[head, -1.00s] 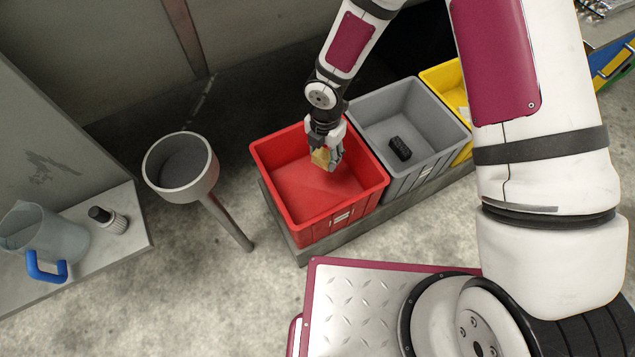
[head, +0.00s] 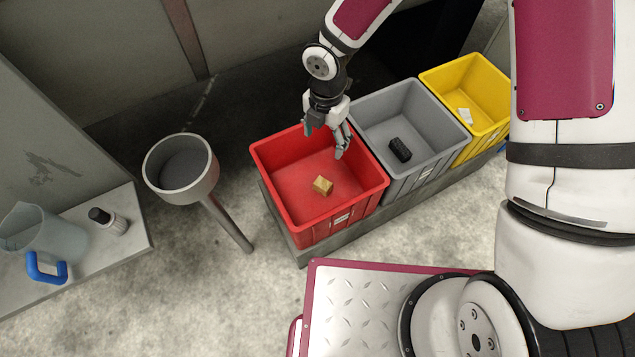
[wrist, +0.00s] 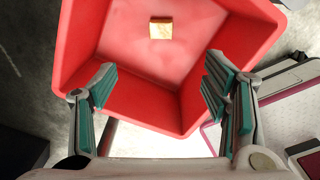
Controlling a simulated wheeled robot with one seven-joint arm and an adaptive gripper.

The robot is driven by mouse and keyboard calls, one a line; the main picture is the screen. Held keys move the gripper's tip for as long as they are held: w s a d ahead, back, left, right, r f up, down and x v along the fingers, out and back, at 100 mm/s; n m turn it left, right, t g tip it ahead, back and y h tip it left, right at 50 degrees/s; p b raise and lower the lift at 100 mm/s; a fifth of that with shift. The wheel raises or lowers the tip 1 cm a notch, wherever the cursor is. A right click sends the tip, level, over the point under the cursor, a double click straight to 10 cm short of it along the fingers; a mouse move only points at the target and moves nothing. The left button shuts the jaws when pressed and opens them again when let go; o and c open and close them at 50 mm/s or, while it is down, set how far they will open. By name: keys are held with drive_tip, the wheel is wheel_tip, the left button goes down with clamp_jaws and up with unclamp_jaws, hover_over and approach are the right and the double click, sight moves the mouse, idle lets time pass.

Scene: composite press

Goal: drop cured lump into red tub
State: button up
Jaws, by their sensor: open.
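The cured lump (head: 322,185) is a small tan-yellow block lying on the floor of the red tub (head: 282,197). In the wrist view the lump (wrist: 161,28) lies inside the red tub (wrist: 150,108), beyond my fingertips and apart from them. My gripper (head: 325,140) is open and empty above the back part of the red tub. In the wrist view my gripper's (wrist: 160,85) two green-padded fingers stand wide apart with nothing between them.
A grey tub (head: 436,160) with a black block (head: 400,150) stands right of the red tub. A yellow tub (head: 490,125) with a white piece (head: 465,115) is beyond it. A round grey bowl on a post (head: 182,165) stands left. A jug (head: 45,238) sits on a shelf.

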drive_tip(key=shift+r, duration=2.25)
